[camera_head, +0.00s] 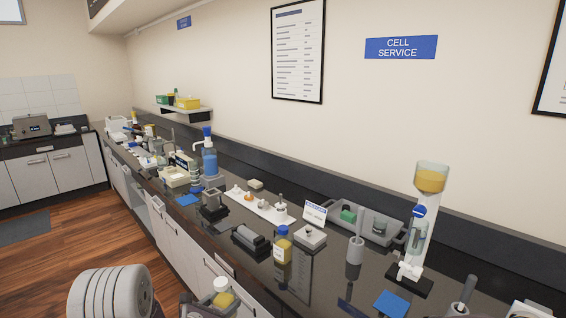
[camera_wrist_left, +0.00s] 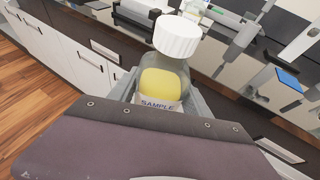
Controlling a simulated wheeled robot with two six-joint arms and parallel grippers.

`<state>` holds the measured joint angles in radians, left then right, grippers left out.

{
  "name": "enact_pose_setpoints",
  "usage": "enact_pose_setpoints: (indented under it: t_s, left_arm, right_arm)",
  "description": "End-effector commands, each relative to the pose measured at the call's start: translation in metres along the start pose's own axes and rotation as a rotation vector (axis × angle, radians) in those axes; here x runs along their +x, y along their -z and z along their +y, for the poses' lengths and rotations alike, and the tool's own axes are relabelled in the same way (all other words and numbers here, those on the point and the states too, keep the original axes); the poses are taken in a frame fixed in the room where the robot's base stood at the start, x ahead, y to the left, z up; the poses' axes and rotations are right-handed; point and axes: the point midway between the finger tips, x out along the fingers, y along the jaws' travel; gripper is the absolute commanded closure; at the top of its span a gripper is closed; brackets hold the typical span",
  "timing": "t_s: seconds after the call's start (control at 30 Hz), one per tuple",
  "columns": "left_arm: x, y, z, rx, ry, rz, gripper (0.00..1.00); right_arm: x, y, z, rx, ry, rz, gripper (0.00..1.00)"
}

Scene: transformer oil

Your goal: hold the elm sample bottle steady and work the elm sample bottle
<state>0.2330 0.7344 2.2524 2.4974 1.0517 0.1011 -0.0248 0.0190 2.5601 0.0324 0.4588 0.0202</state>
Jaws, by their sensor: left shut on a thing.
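A clear bottle (camera_wrist_left: 168,85) with a white ribbed cap, yellow liquid and a label reading "SAMPLE" is in my left gripper. Whether the label says elm is hidden, since the gripper covers its lower part. The same bottle (camera_head: 222,298) shows low in the head view, in front of the counter's edge. My left gripper (camera_head: 210,302) is shut on it, with the fingers on both sides of the body. The cap is on the bottle and nothing touches it. My right gripper is not in view.
The dark counter (camera_head: 318,268) is crowded. A blue-capped yellow bottle (camera_head: 283,246) stands near its front edge, beside a dark device (camera_head: 250,240). A tall dispenser stand (camera_head: 420,225), a grey tray (camera_head: 372,222) and a blue mat (camera_head: 391,303) are at right.

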Motion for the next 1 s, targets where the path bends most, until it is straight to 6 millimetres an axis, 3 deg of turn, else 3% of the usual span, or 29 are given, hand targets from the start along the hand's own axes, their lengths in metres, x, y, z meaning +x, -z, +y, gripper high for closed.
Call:
enact_pose_setpoints:
  t_s: [0.03,0.1,0.2,0.33,0.43,0.57,0.73,0.83,1.0]
  left_arm:
    - [-0.009,0.021,0.019,-0.015,-0.019,0.005,1.00]
    - [-0.024,0.046,0.037,-0.018,-0.026,0.003,1.00]
    - [-0.045,0.079,0.053,-0.013,-0.013,0.001,1.00]
    - [-0.073,0.115,0.056,0.010,0.040,-0.002,1.00]
    - [-0.094,0.134,0.043,0.047,0.119,-0.004,1.00]
    - [-0.112,0.139,0.009,0.114,0.267,-0.005,1.00]
    - [-0.126,0.124,-0.035,0.197,0.461,-0.004,1.00]
    - [-0.131,0.116,-0.048,0.223,0.526,-0.002,1.00]
    - [-0.132,0.113,-0.049,0.225,0.542,-0.002,1.00]
  right_arm:
    - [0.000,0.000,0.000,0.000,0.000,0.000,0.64]
    - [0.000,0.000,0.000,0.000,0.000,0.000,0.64]
    - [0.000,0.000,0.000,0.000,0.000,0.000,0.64]
    - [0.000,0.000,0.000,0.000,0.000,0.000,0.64]
    - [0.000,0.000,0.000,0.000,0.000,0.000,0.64]
    - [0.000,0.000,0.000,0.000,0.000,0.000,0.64]
    - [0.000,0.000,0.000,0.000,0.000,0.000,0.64]
    - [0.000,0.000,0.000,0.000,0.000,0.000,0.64]
    - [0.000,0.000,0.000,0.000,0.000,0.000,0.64]
